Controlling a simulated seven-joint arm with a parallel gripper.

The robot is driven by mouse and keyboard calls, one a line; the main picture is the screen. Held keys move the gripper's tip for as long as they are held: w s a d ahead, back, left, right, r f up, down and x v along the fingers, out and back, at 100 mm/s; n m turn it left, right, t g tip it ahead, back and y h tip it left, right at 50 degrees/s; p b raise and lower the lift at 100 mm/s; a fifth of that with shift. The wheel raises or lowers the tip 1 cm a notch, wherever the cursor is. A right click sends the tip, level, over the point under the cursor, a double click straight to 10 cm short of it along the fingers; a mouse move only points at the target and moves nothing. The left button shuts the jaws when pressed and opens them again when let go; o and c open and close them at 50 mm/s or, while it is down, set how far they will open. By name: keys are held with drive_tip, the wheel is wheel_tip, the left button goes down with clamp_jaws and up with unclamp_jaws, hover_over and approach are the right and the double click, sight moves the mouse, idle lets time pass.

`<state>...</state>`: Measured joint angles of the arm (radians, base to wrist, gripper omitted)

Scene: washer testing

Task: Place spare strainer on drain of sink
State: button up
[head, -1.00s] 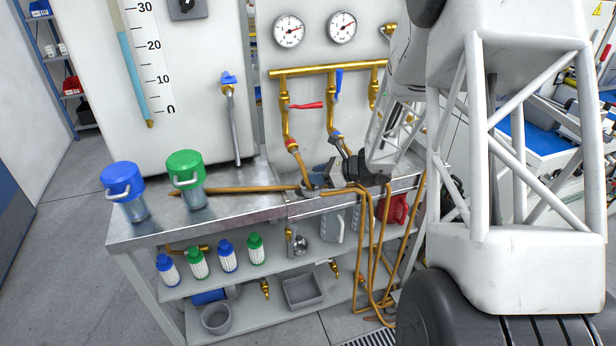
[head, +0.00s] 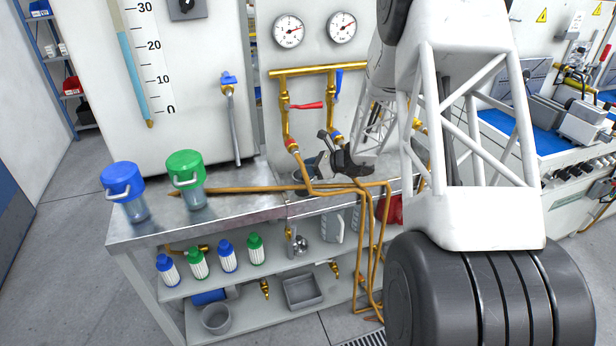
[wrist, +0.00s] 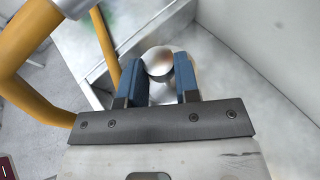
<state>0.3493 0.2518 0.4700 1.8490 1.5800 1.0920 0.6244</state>
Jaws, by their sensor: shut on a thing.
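My gripper (wrist: 159,78) has its two blue fingers on either side of a small round shiny metal piece, which looks like the spare strainer (wrist: 158,61). The strainer sits between the fingertips in the wrist view. Beyond it is a pale grey surface with raised walls, which looks like the sink (wrist: 240,88). I cannot make out the drain. In the head view my gripper (head: 322,163) is over the right part of the metal bench, near the taps. The strainer cannot be made out there, and my arm covers much of the sink area.
Brown hoses (head: 372,215) bend over the bench's front edge, close to my gripper. A blue-lidded jar (head: 122,178) and a green-lidded jar (head: 186,168) stand on the bench (head: 240,212). Brass pipes with a red-handled valve (head: 305,106) rise behind. The lower shelf holds several bottles.

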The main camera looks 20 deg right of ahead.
drive_tip(key=shift+f, duration=1.45)
drive_tip(key=shift+w+f, duration=0.2)
drive_tip(key=shift+f, duration=0.3)
drive_tip(key=shift+f, duration=0.15)
drive_tip(key=o, duration=1)
drive_tip(key=shift+c, duration=0.2)
drive_tip(key=shift+d+r, duration=0.1)
drive_tip(key=shift+r, duration=0.1)
drive_tip(key=v, duration=1.2)
